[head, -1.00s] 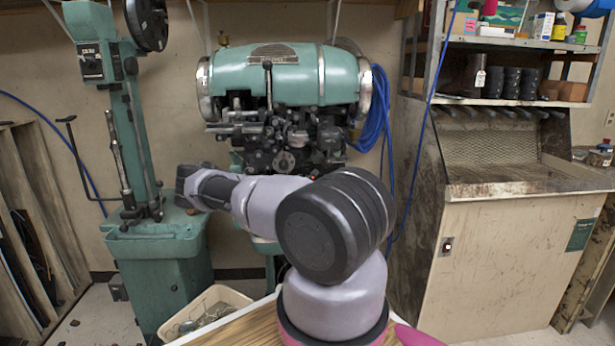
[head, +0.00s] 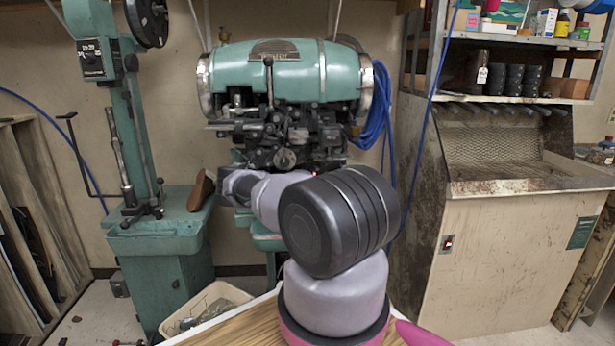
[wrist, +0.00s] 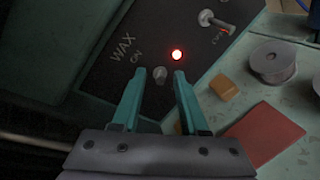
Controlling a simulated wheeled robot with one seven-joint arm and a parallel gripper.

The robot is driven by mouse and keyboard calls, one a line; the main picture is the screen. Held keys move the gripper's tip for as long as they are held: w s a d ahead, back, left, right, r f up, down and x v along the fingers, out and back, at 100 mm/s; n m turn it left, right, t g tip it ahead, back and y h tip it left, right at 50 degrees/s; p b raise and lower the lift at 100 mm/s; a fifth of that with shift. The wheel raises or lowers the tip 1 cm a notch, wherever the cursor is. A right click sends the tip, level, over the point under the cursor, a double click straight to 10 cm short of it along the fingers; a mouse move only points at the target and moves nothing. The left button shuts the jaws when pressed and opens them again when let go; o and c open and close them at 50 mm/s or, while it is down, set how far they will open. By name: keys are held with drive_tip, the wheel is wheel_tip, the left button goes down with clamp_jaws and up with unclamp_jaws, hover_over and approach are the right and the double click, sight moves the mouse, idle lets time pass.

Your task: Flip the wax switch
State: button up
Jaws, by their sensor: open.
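In the wrist view the wax switch (wrist: 160,74) is a small grey lever on a dark panel marked "WAX" and "ON". It lies between the tips of my open gripper (wrist: 160,82), one finger on each side. I cannot tell whether a finger touches it or which way the lever is set. A red light (wrist: 177,55) glows beside it. In the head view my gripper is hidden by my arm, in front of the green stitching machine (head: 290,75).
A second toggle (wrist: 214,20) is at upper right in the wrist view. An amber block (wrist: 224,88), a red-brown square (wrist: 265,134) and a spool (wrist: 272,64) lie beside the panel. A brown shoe form (head: 200,190) stands on the left machine.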

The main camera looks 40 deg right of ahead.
clamp_jaws()
drive_tip(key=shift+f, duration=0.1)
drive_tip(key=shift+s+f+t+h, duration=0.15)
drive_tip(key=shift+t+h, duration=0.15)
drive_tip(key=shift+f+t+h, duration=0.2)
drive_tip(key=shift+t+h, duration=0.3)
drive_tip(key=shift+t, duration=0.3)
